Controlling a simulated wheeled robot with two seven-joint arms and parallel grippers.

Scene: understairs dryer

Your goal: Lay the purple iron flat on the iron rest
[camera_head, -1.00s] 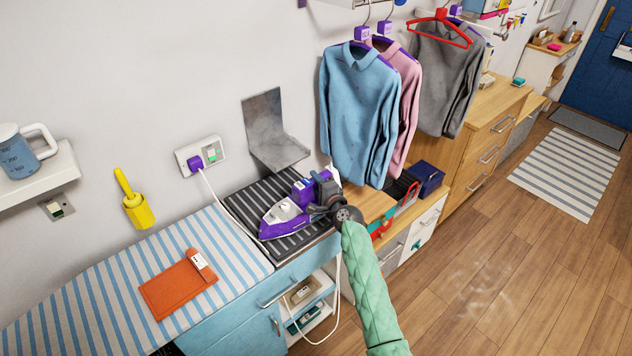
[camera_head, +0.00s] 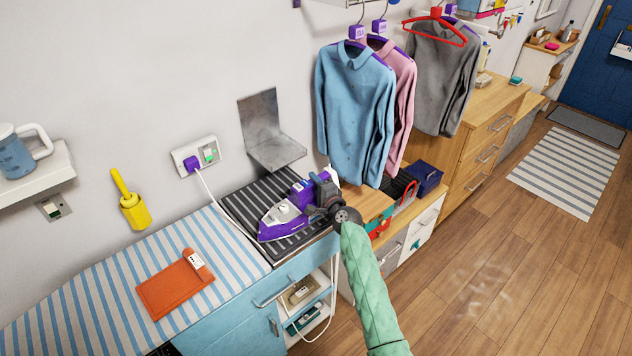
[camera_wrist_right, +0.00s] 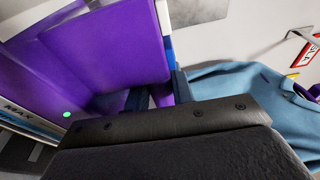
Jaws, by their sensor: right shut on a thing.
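The purple iron (camera_head: 285,218) lies low over the dark striped mat (camera_head: 245,205) on the blue cabinet, its sole facing down and its tip toward the lower left. I cannot tell whether the sole touches the mat. My right gripper (camera_head: 322,196) is shut on the iron from its right side and hides part of the handle. In the right wrist view the iron's purple body (camera_wrist_right: 110,55) fills the upper left, close against the gripper. A grey metal bracket (camera_head: 262,125) is fixed to the wall behind the mat. My left gripper is not in view.
A blue-striped board (camera_head: 100,290) with an orange pouch (camera_head: 175,288) lies left of the mat. A white cord runs from the wall socket (camera_head: 197,155). Hanging shirts (camera_head: 355,110) are close behind on the right. A wooden top (camera_head: 362,203) adjoins the mat.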

